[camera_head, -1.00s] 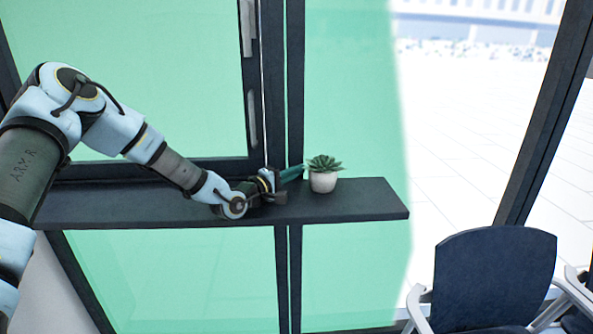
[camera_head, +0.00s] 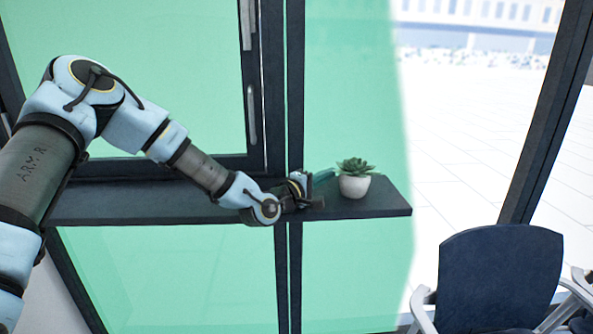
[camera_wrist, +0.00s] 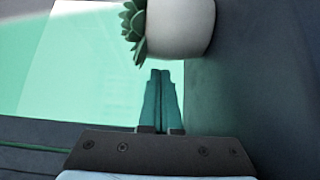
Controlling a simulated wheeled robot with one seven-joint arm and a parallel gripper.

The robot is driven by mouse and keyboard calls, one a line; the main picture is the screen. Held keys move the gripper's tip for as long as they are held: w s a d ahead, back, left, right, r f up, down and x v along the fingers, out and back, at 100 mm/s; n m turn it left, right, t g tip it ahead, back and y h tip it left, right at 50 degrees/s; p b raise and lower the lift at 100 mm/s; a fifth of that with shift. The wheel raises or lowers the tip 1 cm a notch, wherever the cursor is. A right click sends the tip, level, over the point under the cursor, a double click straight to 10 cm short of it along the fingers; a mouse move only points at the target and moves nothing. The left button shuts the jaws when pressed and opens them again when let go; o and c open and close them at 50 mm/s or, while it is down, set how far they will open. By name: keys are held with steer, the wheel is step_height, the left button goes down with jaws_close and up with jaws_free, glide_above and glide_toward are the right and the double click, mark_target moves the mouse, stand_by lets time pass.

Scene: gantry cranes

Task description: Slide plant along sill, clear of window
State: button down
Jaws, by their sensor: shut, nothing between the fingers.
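The plant (camera_head: 354,184) is a green succulent in a white round pot, upright on the dark sill (camera_head: 180,204) near its right end. My gripper (camera_head: 331,174) is just left of the pot, with its teal fingers pointing right toward it. In the wrist view my gripper (camera_wrist: 160,72) is shut and empty. The pot (camera_wrist: 180,28) is just ahead of the fingertips there, with a small gap showing. The window (camera_head: 130,85), green-tinted in a dark frame, is behind the sill to the left of the plant.
A dark upright post (camera_head: 296,85) stands behind the sill, beside the window frame. The sill ends a short way right of the pot. A dark blue chair (camera_head: 495,280) stands at the lower right, below the sill. The sill left of my gripper is bare.

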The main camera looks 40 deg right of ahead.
steer(key=a+b, duration=0.1)
steer(key=a, duration=0.2)
steer(key=a+b, duration=0.1)
steer(key=a, duration=0.3)
steer(key=a+b, duration=0.1)
steer(key=a, duration=0.3)
steer(key=shift+s, duration=0.35)
